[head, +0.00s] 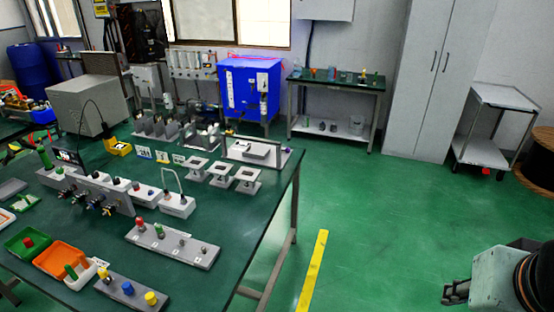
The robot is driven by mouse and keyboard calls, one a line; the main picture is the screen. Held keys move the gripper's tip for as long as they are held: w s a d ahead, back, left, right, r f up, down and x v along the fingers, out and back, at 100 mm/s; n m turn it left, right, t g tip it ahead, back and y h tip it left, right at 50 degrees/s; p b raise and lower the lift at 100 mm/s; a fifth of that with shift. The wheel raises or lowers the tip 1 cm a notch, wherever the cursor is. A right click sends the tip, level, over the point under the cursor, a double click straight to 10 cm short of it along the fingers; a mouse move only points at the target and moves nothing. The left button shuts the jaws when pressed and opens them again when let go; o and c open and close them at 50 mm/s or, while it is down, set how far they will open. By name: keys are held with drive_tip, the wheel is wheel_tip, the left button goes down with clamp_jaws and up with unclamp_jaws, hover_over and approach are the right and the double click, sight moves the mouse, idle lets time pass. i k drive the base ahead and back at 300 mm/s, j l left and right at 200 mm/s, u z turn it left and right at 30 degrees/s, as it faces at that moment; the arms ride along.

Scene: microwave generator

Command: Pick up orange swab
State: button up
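I cannot pick out an orange swab with certainty; the small items on the green-topped table (235,222) are too small to tell. My gripper (455,293) is at the lower right, over the floor and well apart from the table. I see nothing held in it, and its finger opening is unclear.
A green tray (18,246) and a grey block with blue and yellow knobs (133,297) are near the table's front. Green floor (375,220) with a yellow stripe (313,270) is clear between table and arm. A cabinet (430,75) and cart (480,150) stand behind.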

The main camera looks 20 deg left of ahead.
sight(81, 257)
drive_tip(key=i+u, duration=0.15)
drive_tip(key=u, duration=0.25)
drive_tip(key=i+u, duration=0.15)
drive_tip(key=u, duration=0.2)
drive_tip(key=i+l+u, duration=0.1)
drive_tip(key=u, duration=0.3)
drive_tip(key=i+u, duration=0.15)
drive_tip(key=u, duration=0.2)
drive_tip(key=i+l+u, duration=0.15)
drive_tip(key=u, duration=0.25)
drive_tip(key=i+l+u, duration=0.15)
drive_tip(key=u, duration=0.2)
drive_tip(key=i+l+u, duration=0.25)
drive_tip(key=u, duration=0.2)
